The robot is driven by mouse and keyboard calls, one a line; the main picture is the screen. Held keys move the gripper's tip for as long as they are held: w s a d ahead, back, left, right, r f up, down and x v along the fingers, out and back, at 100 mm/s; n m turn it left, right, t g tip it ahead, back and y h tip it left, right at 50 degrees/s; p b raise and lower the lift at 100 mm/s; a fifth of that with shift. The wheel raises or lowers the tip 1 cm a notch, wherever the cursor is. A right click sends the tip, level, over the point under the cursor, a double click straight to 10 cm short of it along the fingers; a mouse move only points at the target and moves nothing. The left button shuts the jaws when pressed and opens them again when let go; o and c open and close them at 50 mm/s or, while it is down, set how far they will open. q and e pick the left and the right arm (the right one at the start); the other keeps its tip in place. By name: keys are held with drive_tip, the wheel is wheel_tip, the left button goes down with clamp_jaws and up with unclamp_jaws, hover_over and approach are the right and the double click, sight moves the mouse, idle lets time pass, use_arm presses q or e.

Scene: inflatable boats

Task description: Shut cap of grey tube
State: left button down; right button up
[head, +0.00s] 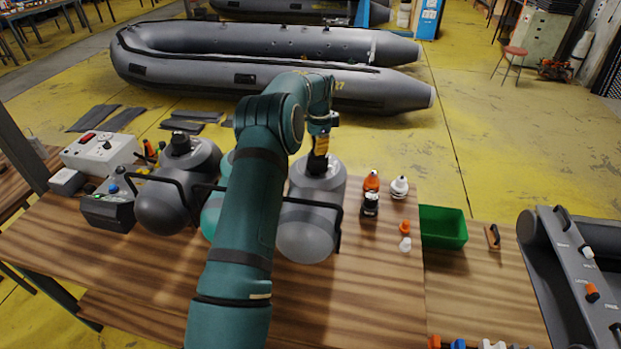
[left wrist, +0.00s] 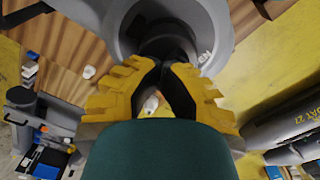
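A grey tube (head: 305,238), a rounded cylinder in a black frame, stands on the wooden table. Its top fills the upper part of the left wrist view (left wrist: 215,22), with part of the lettering "EN" showing. A dark round cap or opening (left wrist: 165,22) is in the middle of that top; my fingers partly cover it, so I cannot tell how the cap sits. My left gripper (head: 318,163) points down at the tube's top. In the left wrist view its yellow fingers (left wrist: 164,66) come together at the tips, over the dark part. Nothing shows clearly between them. My right gripper is not visible.
A second grey tube (head: 168,205) with a black top stands left, and a teal one (head: 212,212) is mostly behind my arm. Small bottles (head: 371,183), loose caps (head: 404,243) and a green bin (head: 442,240) are right. A grey panel (head: 580,275) stands far right.

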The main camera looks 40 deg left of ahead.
use_arm(q)
drive_tip(key=shift+w+a, duration=0.15)
drive_tip(key=shift+w, duration=0.05)
drive_tip(key=shift+w+a+r, duration=0.1)
drive_tip(key=shift+r, duration=3.4)
drive_tip(key=shift+f, duration=0.1)
